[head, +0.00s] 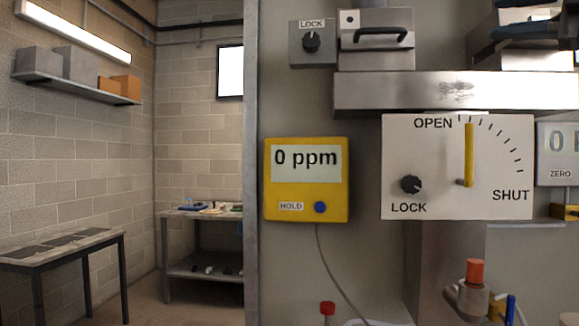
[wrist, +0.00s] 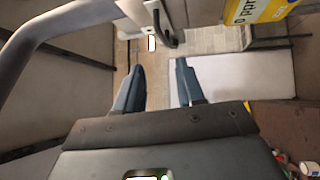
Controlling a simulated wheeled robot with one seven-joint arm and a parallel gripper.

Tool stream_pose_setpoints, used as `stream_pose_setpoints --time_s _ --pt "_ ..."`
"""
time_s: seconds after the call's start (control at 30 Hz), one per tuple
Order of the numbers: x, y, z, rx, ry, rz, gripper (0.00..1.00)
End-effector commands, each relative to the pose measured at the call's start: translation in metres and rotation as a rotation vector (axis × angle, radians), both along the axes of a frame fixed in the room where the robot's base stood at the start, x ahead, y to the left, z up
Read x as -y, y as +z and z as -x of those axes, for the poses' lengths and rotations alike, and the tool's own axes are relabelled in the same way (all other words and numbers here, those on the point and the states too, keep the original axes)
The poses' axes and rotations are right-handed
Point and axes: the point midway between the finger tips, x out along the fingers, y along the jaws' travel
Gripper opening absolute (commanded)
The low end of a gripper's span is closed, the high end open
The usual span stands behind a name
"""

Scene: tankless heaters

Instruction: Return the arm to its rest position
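My gripper (wrist: 159,66) shows in the wrist view with its two dark blue-grey fingers apart and nothing held between them. In the head view, dark parts that look like my gripper (head: 525,32) show at the upper right edge, partly cut off by the frame. They are near the right end of the metal bar, and I cannot tell whether they touch anything.
A wall panel carries a yellow gas meter (head: 306,180) reading 0 ppm, a white OPEN/SHUT dial plate (head: 440,205) with its yellow pointer near OPEN, a metal bar (head: 400,92) and a LOCK knob box (head: 311,44). A table (head: 60,250) stands at left, with open floor beside it.

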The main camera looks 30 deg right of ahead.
Motion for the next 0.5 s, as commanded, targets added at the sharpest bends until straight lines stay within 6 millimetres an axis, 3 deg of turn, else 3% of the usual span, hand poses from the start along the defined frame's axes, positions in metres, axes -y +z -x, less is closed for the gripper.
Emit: stream_pose_setpoints --time_s 0.27,0.37,0.5 --pt "0.016 -0.046 -0.031 0.026 0.028 -0.218 0.38" --pt "0.021 -0.074 -0.047 0.035 0.039 -0.338 0.38" --pt "0.025 -0.128 -0.073 0.044 0.047 -0.536 0.38"
